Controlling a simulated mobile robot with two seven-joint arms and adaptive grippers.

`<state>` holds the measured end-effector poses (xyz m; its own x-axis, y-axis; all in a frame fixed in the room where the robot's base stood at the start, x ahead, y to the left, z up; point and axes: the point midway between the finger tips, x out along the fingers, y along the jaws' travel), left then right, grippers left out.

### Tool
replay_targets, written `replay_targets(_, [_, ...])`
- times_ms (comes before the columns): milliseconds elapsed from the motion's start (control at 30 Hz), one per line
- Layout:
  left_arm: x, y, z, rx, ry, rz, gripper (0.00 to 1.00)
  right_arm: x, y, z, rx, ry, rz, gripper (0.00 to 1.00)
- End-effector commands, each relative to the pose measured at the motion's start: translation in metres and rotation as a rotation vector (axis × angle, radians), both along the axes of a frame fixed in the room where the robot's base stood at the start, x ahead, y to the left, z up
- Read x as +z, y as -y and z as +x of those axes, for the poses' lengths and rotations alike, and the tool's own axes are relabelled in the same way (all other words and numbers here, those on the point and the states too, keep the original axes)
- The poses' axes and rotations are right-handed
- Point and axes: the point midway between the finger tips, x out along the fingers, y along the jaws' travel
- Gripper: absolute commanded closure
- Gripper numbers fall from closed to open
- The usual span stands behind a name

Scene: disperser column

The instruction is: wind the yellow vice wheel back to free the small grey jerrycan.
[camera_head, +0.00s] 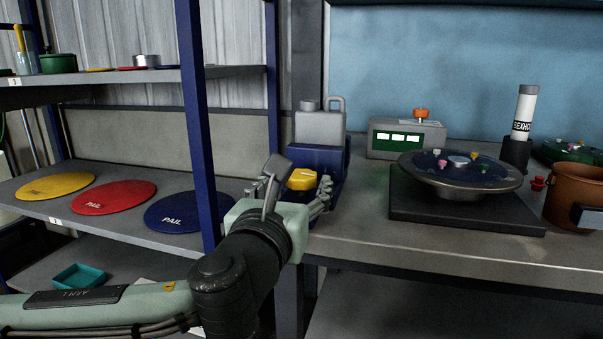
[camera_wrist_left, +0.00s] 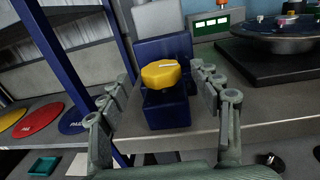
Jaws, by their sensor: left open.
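The small grey jerrycan (camera_head: 320,126) stands upright in the blue vice (camera_head: 333,158) at the left end of the workbench. Its base is hidden by the vice. The yellow vice wheel (camera_head: 302,180) is on the near side of the vice and also shows in the left wrist view (camera_wrist_left: 161,74), with the blue vice body (camera_wrist_left: 166,108) around it. My left gripper (camera_head: 297,188) is open, with its fingers apart on either side of the wheel. In the left wrist view the fingers (camera_wrist_left: 166,98) show a gap to the wheel on both sides. My right gripper is not in view.
A blue shelf post (camera_head: 196,120) stands just left of my left arm. Shelves with yellow, red and blue discs (camera_head: 113,197) are at left. A grey box with a green panel (camera_head: 405,140), a round turntable (camera_head: 460,180) and a brown pot (camera_head: 575,199) stand right on the bench.

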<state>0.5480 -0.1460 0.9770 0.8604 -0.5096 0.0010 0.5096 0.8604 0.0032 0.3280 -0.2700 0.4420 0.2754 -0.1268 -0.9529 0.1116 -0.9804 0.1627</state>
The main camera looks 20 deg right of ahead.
Motion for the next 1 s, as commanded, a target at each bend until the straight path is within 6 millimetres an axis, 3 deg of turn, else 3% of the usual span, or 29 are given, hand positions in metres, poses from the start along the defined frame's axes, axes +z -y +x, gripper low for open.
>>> replay_targets(233, [0.000, 0.017, 0.029, 0.000, -0.001, 0.000, 0.36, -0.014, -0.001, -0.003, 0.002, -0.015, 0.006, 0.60])
replay_targets(600, [0.000, 0.021, 0.036, -0.001, -0.002, -0.002, 0.36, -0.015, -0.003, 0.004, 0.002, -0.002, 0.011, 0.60])
replay_targets(1000, [0.000, 0.021, 0.036, 0.000, -0.002, -0.002, 0.84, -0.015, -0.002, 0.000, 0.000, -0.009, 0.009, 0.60])
